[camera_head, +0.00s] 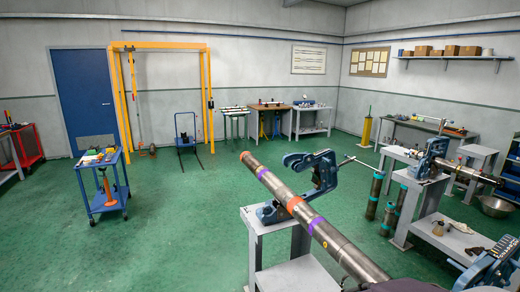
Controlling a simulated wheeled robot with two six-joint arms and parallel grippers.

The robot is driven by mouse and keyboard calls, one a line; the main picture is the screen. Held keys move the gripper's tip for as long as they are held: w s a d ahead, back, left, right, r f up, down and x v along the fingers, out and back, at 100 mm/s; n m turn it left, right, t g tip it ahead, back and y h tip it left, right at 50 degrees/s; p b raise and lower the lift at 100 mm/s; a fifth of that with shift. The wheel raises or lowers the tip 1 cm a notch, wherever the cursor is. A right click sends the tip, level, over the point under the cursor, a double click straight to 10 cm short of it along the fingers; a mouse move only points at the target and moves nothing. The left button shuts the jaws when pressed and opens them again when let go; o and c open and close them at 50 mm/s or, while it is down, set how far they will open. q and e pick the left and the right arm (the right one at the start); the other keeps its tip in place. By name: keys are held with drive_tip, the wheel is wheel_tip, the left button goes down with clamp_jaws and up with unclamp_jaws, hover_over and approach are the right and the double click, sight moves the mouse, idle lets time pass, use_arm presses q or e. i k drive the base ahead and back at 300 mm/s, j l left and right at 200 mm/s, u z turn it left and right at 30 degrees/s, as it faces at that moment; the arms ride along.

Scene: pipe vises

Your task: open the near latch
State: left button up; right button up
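A blue pipe vise (317,172) stands on a grey stand in the middle right. Its yoke leans over to the right, with its screw rod pointing right instead of up. A long steel pipe (330,234) with orange and purple bands lies across its base. A second blue vise (432,158) farther right is around another pipe, with its screw upright. Part of a third blue and black device (490,268) shows at the bottom right corner, cut off by the edge. I cannot make out which part is the near latch. Neither of my grippers is in view.
A blue cart with tools (103,180) stands at the left. Dark cylinders (375,196) stand on the floor between the two vise stands. A metal bowl (496,206) is at the right. The green floor (180,235) at left and centre is clear.

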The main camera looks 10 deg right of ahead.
sight(288, 158)
drive_tip(key=i+j, duration=0.15)
drive_tip(key=i, duration=0.4)
drive_tip(key=i+j, duration=0.1)
drive_tip(key=i, duration=0.4)
drive_tip(key=i+j, duration=0.15)
drive_tip(key=i, duration=0.4)
drive_tip(key=i+j, duration=0.15)
drive_tip(key=i, duration=0.35)
